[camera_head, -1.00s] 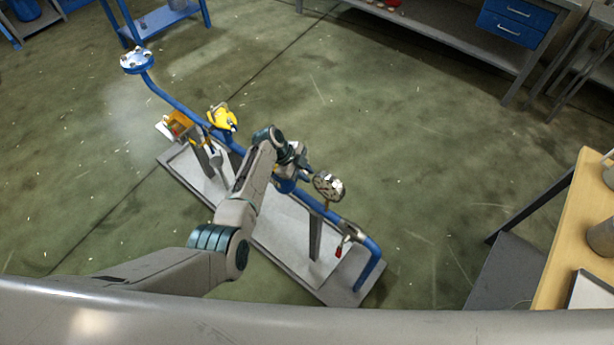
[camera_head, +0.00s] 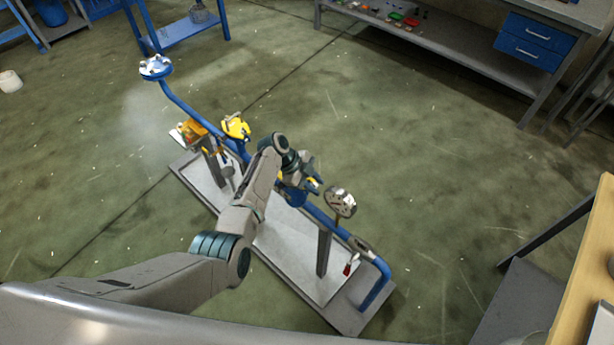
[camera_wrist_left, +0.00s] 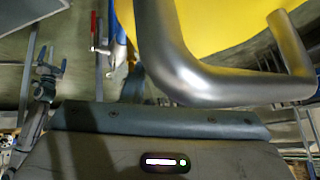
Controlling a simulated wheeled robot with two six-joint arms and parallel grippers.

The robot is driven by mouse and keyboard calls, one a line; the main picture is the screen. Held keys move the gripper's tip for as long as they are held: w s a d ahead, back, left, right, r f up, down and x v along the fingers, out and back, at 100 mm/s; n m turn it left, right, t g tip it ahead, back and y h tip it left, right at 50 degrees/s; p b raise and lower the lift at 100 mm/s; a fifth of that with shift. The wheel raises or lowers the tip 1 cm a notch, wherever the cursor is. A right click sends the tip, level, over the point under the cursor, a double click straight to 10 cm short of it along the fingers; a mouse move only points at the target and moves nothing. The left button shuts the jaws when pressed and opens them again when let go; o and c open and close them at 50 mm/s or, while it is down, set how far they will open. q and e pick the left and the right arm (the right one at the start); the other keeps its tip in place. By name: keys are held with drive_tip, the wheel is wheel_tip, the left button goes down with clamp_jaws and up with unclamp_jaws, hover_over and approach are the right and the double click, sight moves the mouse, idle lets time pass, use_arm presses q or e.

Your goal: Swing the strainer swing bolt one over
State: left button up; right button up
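The blue strainer body (camera_head: 293,198) sits on the blue pipe (camera_head: 190,112), partly hidden by my left arm. My left gripper (camera_head: 314,184) is right over it in the head view, with small yellow parts between or near its fingers; whether it touches them is unclear. A round metal disc (camera_head: 340,202) stands to its right. I cannot make out swing bolt one for certain. The left wrist view shows a thick bent metal bar (camera_wrist_left: 175,60) close up before a yellow surface (camera_wrist_left: 225,25); my fingertips are not clear there. My right gripper is not in view.
The pipe rig stands on a grey base plate (camera_head: 345,315) on the green floor. A red handle (camera_head: 348,268) hangs near its right end, and yellow parts (camera_head: 236,127) stand further left. A wooden table (camera_head: 590,270) is at right.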

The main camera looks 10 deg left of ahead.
use_arm(q)
drive_tip(key=b+v, duration=0.2)
drive_tip(key=v, duration=0.7)
drive_tip(key=shift+w+a+r, duration=0.1)
drive_tip(key=shift+a+r, duration=0.05)
drive_tip(key=shift+a, duration=0.1)
drive_tip(key=shift+a+r, duration=0.15)
drive_tip(key=shift+r, duration=0.15)
drive_tip(key=shift+o, duration=0.3)
